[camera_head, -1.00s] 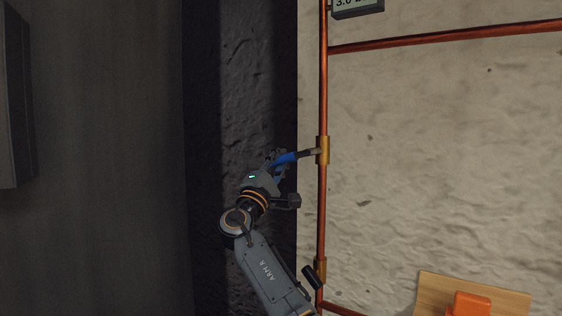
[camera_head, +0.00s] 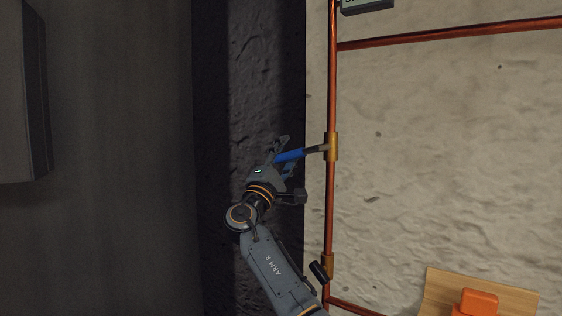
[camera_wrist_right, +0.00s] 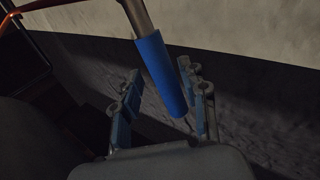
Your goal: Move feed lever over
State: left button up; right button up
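The feed lever has a blue grip (camera_head: 289,156) on a short metal stem. It sticks out to the left, nearly level, from a brass valve (camera_head: 331,147) on the upright copper pipe. My right gripper (camera_head: 285,156) is at the grip's free end with its fingers apart, one above and one below it. In the right wrist view, the blue grip (camera_wrist_right: 161,72) comes down between the open fingers (camera_wrist_right: 163,100), with a clear gap on the left finger's side and the right finger closer. Contact cannot be told. My left gripper is not in view.
The copper pipe (camera_head: 331,210) runs up the pale rough wall (camera_head: 450,150), with a branch (camera_head: 450,38) to the right. A second brass fitting (camera_head: 327,265) sits lower. A wooden board (camera_head: 440,288) with an orange object (camera_head: 478,302) is at bottom right.

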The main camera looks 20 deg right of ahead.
jog(key=v, duration=1.2)
